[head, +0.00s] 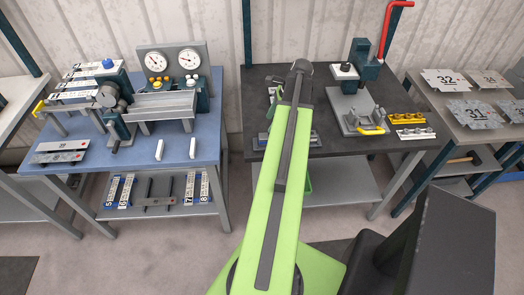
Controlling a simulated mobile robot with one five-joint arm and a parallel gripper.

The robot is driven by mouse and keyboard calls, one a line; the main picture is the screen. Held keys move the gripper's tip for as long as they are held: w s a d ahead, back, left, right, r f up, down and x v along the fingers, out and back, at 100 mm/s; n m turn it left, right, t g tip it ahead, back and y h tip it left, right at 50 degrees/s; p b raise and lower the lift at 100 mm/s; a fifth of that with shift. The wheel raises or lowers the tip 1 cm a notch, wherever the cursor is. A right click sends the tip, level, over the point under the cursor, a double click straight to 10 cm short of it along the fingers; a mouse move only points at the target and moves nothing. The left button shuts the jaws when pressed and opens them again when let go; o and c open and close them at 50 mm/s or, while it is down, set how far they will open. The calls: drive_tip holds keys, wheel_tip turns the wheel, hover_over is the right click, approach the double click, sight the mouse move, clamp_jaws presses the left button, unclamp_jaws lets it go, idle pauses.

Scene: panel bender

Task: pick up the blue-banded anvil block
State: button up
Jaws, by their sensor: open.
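My green arm (265,215) rises through the middle of the head view, and its dark upper end (300,68) is over the dark bench (276,85). My gripper does not show. I cannot pick out the blue-banded anvil block for sure. A low metal piece with a bluish edge (262,140) lies at the dark bench's front, partly hidden behind my arm.
The dark bench also carries a press with a red handle (386,32), a yellow strip (400,119) and a silver strip (415,133). A blue bench (135,158) with a gauge machine stands left. A bench with numbered plates (444,80) stands right.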

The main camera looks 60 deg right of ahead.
sight(265, 136)
drive_tip(key=b+x, duration=0.1)
drive_tip(key=x, duration=0.1)
drive_tip(key=shift+f, duration=0.35)
drive_tip(key=b+x, duration=0.5)
drive_tip(key=shift+s+f, duration=0.25)
drive_tip(key=shift+r, duration=0.15)
clamp_jaws()
